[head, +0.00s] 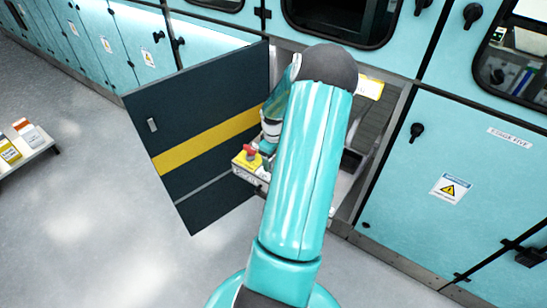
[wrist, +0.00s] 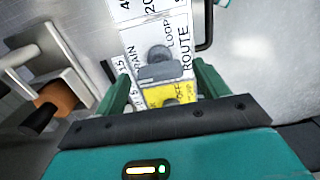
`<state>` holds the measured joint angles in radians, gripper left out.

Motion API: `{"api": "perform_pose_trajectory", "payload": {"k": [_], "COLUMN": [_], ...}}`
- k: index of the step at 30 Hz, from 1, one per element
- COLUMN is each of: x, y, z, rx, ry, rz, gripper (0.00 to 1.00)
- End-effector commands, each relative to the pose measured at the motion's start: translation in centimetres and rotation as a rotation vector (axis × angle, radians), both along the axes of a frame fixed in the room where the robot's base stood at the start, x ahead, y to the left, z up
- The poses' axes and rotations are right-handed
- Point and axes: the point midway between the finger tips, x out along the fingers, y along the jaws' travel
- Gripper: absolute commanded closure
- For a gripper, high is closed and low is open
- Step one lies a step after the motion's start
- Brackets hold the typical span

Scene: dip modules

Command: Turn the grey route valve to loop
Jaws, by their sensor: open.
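The grey route valve (wrist: 160,66) shows in the wrist view, with a rounded hub and a bar-like handle lying roughly across the picture. I cannot tell for sure which word the handle points to. My gripper (wrist: 162,72) is open, its two green fingers on either side of the valve, with visible gaps beside the handle.
A yellow plate marked OFF (wrist: 168,97) lies just below the valve. An orange-brown cylinder (wrist: 58,96) and a black handle (wrist: 40,120) are at left. In the head view, a red knob (head: 250,150) tops a yellow box, beside an open dark door (head: 200,130).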

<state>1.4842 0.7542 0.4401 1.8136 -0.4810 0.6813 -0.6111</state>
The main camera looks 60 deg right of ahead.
Motion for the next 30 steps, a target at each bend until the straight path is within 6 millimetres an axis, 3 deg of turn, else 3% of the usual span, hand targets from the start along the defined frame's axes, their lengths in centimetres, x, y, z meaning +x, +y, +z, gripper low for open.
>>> {"api": "perform_pose_trajectory", "payload": {"k": [1,8,20,30], "x": [0.00,-0.01,0.03,0.08], "y": [-0.01,-0.01,0.01,0.00], "z": [0.02,0.04,0.09,0.11], "rx": [0.000,0.000,-0.001,-0.003], "ry": [0.000,0.000,0.001,0.001], "rz": [0.000,0.000,-0.058,-0.289], "gripper": [0.29,0.72,0.72,0.72]}}
